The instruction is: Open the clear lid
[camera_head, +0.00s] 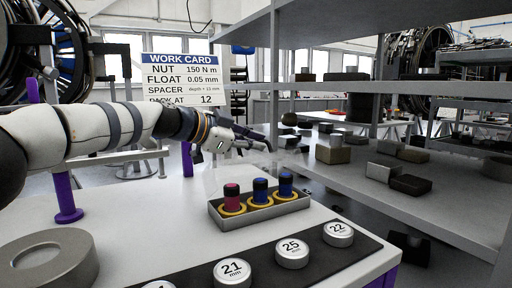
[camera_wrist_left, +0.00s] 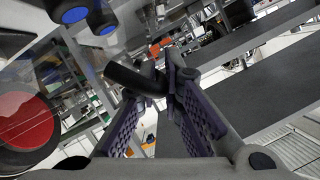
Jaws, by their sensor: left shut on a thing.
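A grey tray (camera_head: 262,213) on the bench holds one red-topped and two blue-topped plugs, each in a yellow ring. The clear lid (camera_head: 214,180) shows faintly as a see-through sheet around the plugs; its edges and exact tilt are hard to tell. My left gripper (camera_head: 266,146) is above and behind the tray. In the left wrist view its purple fingers (camera_wrist_left: 158,88) are shut on a dark bar-like handle (camera_wrist_left: 135,80). The clear sheet also shows at left there, in front of a large red plug (camera_wrist_left: 25,125). My right gripper is not in view.
Numbered silver weights, such as 25 (camera_head: 292,254) and 22 (camera_head: 338,234), lie on a dark strip in front of the tray. A grey ring (camera_head: 42,262) sits front left. Grey shelving (camera_head: 440,205) with boxes stands close at right. A work card (camera_head: 182,79) stands behind.

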